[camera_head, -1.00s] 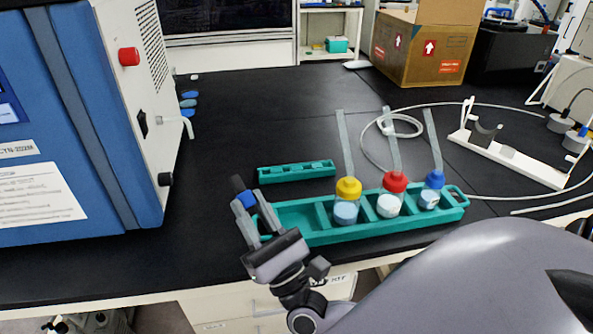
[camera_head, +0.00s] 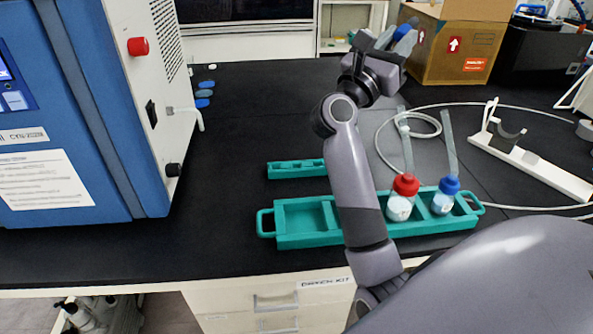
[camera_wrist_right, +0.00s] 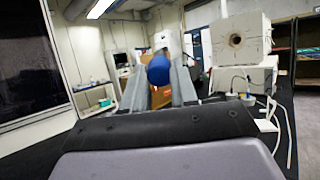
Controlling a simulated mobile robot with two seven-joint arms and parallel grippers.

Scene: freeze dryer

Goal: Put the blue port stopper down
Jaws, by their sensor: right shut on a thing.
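My right gripper (camera_head: 388,42) is raised near the back of the bench, in front of the cardboard box in the head view. It is shut on the blue port stopper (camera_head: 403,32). In the right wrist view the blue stopper (camera_wrist_right: 158,70) sits between the two grey fingers. A small green rack (camera_head: 283,171) lies on the bench, well below and left of the gripper in the picture. My left gripper is not in view.
A green tray (camera_head: 268,223) holds bottles with a red cap (camera_head: 405,184) and a blue cap (camera_head: 449,185); my arm covers its middle. The blue freeze dryer (camera_head: 100,110) stands left. A white stand (camera_head: 545,172) and looped tubing lie right.

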